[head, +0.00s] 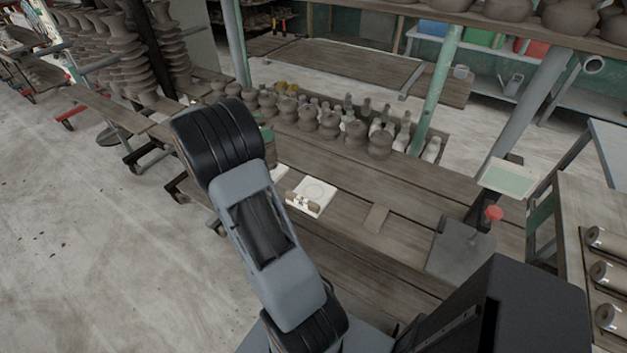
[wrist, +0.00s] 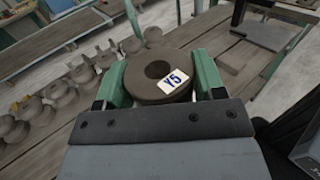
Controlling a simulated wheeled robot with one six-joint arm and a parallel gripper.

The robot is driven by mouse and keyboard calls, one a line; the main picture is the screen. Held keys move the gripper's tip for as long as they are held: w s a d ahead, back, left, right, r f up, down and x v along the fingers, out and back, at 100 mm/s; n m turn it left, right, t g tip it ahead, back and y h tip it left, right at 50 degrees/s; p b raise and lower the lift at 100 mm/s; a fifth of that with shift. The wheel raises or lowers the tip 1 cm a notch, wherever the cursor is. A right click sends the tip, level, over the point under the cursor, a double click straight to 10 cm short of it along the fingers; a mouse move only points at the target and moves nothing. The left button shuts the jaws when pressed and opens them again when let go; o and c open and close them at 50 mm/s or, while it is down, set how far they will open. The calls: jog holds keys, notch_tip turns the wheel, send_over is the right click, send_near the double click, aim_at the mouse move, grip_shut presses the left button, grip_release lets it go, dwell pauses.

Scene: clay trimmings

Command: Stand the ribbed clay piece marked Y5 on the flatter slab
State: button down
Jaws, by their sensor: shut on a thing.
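The clay piece marked Y5 (wrist: 148,90) is a brown round piece with a hole in its middle and a white tag with blue lettering. My gripper (wrist: 160,76) is shut on it, a green finger on each side. Its ribs and underside are hidden from the wrist view. In the head view my arm covers most of the gripper. A pale square slab (head: 321,188) with a faint ring mark lies on the plank table, a small brown block with a tag at its near edge. I cannot tell which is the flatter slab.
Rows of clay pots (head: 329,126) and pale bottles stand along the back of the plank table (head: 340,235). A grey plate with a red knob (head: 494,213) is at the right.

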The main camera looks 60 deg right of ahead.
jog(key=s+d+f+p, duration=0.1)
jog(key=s+d+f, duration=0.7)
jog(key=s+f, duration=0.3)
jog(key=shift+f+p, duration=0.35)
jog(key=shift+f, duration=0.5)
jog(key=shift+f, duration=0.15)
jog(key=shift+c, duration=1.1)
grip_release()
